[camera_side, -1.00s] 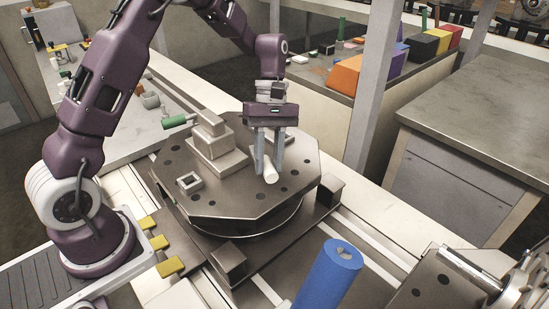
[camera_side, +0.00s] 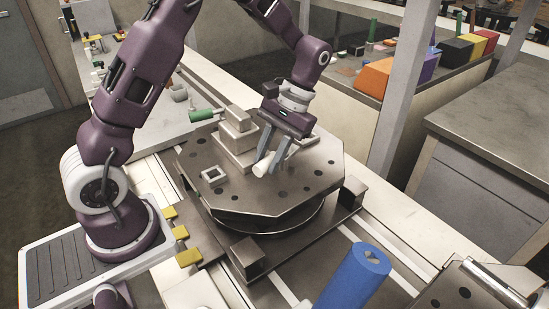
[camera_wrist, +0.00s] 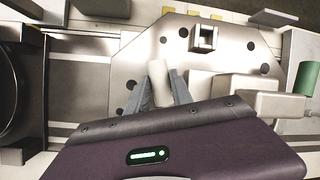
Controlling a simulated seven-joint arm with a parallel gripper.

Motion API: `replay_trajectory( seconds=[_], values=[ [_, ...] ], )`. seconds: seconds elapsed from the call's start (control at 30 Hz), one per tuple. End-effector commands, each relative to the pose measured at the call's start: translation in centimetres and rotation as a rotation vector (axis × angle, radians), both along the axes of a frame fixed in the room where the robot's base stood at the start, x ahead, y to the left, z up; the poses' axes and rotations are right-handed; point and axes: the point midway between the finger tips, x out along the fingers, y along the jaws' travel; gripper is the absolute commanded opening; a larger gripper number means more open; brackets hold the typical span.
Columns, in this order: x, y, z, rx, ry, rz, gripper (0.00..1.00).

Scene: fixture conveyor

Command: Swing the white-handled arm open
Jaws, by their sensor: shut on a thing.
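The white handle (camera_side: 262,168) shows as a short white cylinder over the octagonal metal plate (camera_side: 300,190), close in front of the stepped pale block (camera_side: 238,122). My gripper (camera_side: 268,164) is tilted and shut on the handle. In the wrist view the white handle (camera_wrist: 159,78) stands out between the two finger tips of my gripper (camera_wrist: 162,92). The arm that bears the handle is mostly hidden by my fingers, so its joint cannot be made out.
A green handle (camera_side: 200,115) sits behind the stepped block. A small square frame (camera_side: 214,176) is fixed on the plate's left part. A blue cylinder (camera_side: 352,280) stands in front. Dark blocks (camera_side: 351,192) flank the plate. The plate's right side is clear.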

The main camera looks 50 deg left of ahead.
Motion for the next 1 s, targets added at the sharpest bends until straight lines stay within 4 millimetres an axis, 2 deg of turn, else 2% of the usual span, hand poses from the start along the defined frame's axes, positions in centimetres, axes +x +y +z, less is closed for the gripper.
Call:
replay_trajectory(
  seconds=[0.3, 0.87, 0.9, 1.0],
  values=[
    [-0.09, 0.81, 0.11, 0.002, -0.006, -0.122, 0.0],
    [-0.15, 1.15, 0.09, 0.004, -0.005, -0.154, 0.0],
    [-0.14, 1.15, 0.09, 0.004, -0.005, -0.154, 0.29],
    [-0.17, 1.11, 0.07, 0.004, -0.004, -0.152, 0.49]
  ],
)
